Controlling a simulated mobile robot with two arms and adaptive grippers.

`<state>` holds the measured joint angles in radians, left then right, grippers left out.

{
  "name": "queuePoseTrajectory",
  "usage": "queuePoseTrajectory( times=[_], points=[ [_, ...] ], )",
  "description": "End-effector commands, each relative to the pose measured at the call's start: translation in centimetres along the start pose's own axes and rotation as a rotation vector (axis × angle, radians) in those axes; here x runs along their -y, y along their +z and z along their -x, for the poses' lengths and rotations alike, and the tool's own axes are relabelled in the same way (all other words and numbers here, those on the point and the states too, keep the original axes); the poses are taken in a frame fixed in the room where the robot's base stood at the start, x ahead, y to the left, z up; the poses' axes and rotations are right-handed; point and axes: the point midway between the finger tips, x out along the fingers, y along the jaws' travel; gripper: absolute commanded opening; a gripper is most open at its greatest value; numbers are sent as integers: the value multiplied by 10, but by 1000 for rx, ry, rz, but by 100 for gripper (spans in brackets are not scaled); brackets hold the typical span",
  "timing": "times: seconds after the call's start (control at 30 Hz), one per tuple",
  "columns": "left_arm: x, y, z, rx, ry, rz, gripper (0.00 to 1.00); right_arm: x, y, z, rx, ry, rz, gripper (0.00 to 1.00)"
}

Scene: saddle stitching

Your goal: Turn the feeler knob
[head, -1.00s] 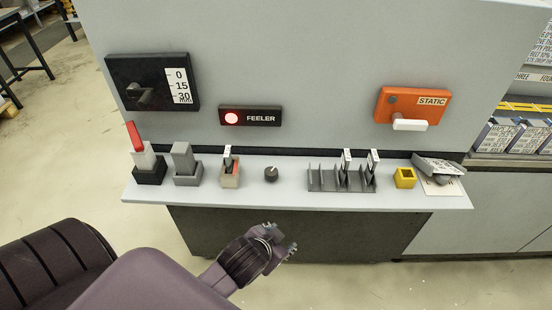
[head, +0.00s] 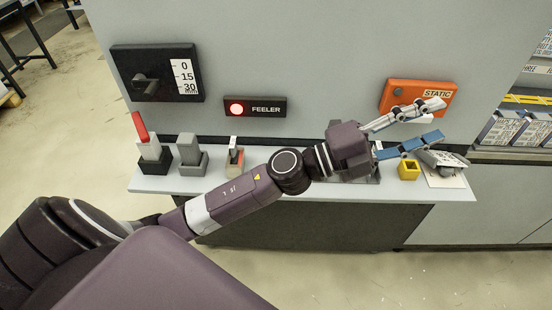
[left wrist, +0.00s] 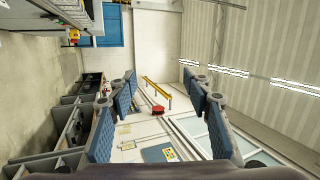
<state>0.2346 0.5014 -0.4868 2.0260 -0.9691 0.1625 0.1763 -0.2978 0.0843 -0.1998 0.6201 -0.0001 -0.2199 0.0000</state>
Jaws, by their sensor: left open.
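The FEELER panel (head: 255,107) is a black plate with a lit red lamp on the grey machine face. The small round black knob that stood on the shelf below it is now hidden behind my left arm. Another black knob (head: 145,84) sits on a black plate with a 0, 15, 30 scale at the upper left. My left gripper (head: 438,121) is open and empty, reaching right in front of the orange STATIC box (head: 397,94). Its spread blue-padded fingers also show in the left wrist view (left wrist: 160,88), with no knob between them. My right gripper is not in view.
The pale shelf (head: 420,196) carries a red-handled lever (head: 140,128), grey blocks (head: 189,150), a small switch (head: 235,157) and a yellow cube (head: 409,170). A card holder on the shelf is mostly hidden behind my left gripper. Floor in front is clear.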

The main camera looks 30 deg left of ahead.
Motion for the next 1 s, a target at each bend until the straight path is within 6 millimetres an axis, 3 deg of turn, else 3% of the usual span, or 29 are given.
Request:
queuePoseTrajectory(
  times=[0.13,0.27,0.37,0.5,0.63,0.7,0.8,0.9,1.0],
  points=[
    [-34,-39,-4,-305,171,-239,45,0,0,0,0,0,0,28],
    [-80,-44,20,-532,389,-424,45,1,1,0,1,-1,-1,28],
    [-115,-25,53,-673,600,-548,45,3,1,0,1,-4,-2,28],
    [-142,35,116,-805,946,-679,45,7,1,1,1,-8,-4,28],
    [-135,104,184,-850,1295,-739,45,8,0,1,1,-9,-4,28],
    [-120,137,218,-846,1465,-744,45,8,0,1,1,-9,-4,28],
    [-95,171,256,-825,1658,-728,45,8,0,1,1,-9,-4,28],
    [-76,189,281,-803,1780,-707,45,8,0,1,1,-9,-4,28],
    [-67,197,293,-790,1836,-693,45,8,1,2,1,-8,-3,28]
  ],
)
